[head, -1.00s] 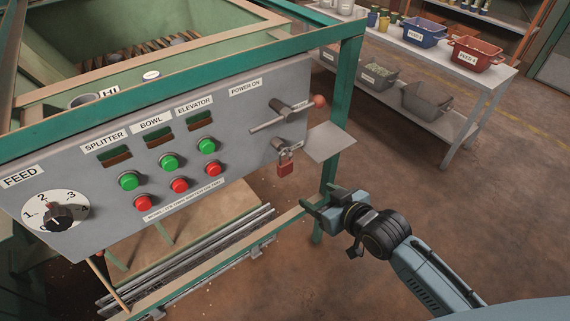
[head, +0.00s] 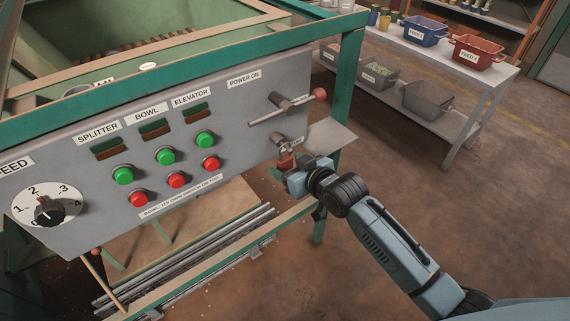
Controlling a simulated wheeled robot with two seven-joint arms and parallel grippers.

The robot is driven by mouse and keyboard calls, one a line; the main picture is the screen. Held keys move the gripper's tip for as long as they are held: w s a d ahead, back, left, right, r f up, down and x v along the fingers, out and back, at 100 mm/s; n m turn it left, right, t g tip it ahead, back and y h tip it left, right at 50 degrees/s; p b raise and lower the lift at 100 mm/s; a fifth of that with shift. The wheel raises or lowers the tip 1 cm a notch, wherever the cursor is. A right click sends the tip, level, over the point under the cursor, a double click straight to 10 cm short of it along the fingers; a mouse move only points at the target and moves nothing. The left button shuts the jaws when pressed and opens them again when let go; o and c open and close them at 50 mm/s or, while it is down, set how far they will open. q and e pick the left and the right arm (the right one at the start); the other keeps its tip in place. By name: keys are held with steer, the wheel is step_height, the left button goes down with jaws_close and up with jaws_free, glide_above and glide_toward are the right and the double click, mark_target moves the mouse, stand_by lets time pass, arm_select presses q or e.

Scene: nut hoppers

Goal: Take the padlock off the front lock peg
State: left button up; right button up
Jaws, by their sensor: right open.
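The red padlock (head: 286,161) hangs by its shackle on the lock peg (head: 281,141) at the lower right of the grey control panel (head: 240,100). My right gripper (head: 288,172) is open at the padlock, its fingers just below and around the lower part of the body. The gripper hides part of the padlock, and I cannot tell whether the fingers touch it. My left gripper is not in view.
A switch lever with a red knob (head: 319,95) sticks out just above the peg. A grey plate (head: 333,136) juts out at the panel's right edge beside a green post (head: 346,80). Shelves with bins (head: 426,98) stand farther back; the floor between is clear.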

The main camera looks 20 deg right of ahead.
steer(key=shift+x, duration=1.1)
steer(key=c, duration=1.1)
